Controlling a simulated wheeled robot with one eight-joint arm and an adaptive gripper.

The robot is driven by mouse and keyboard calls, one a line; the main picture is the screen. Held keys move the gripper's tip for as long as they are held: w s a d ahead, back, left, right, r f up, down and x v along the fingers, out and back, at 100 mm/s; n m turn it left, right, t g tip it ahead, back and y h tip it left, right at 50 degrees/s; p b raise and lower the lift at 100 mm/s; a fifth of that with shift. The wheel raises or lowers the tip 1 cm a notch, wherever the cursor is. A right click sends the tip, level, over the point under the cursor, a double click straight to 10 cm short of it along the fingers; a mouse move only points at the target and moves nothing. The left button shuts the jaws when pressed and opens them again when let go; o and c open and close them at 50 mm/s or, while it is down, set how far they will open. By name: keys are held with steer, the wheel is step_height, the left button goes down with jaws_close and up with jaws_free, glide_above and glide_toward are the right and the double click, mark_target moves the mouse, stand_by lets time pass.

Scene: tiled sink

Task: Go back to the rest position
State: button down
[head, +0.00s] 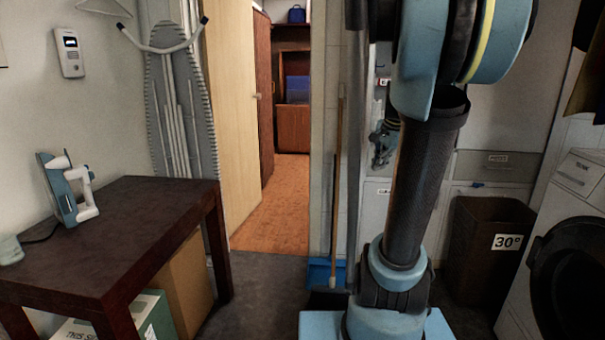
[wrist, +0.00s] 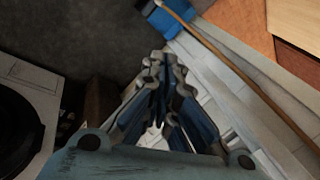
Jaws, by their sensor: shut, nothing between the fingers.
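My gripper (wrist: 160,62) shows in the wrist view, with its two fingers brought together at the tips and nothing between them. It points down over the dark floor, with no object touching it that I can see. In the head view my arm (head: 415,180) rises at the right of centre, and its upper links run out of the top of the picture.
A dark table (head: 120,225) with an iron (head: 68,190) stands at the left. A brown bin (head: 487,250) and a washing machine (head: 560,250) stand at the right. A broom handle (head: 336,190) and blue dustpan (head: 325,272) are near my arm. The doorway floor (head: 275,205) is clear.

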steer(key=s+a+f+n+g, duration=0.1)
steer(key=s+a+f+n, duration=0.2)
steer(key=s, duration=0.9)
steer(key=s+a+f+n+g+h, duration=0.1)
steer(key=s+a+f+n, duration=0.3)
steer(key=s+f+n, duration=0.6)
step_height(320, 180, down, 4)
steer(key=shift+s+r, duration=0.1)
steer(key=shift+s, duration=1.05)
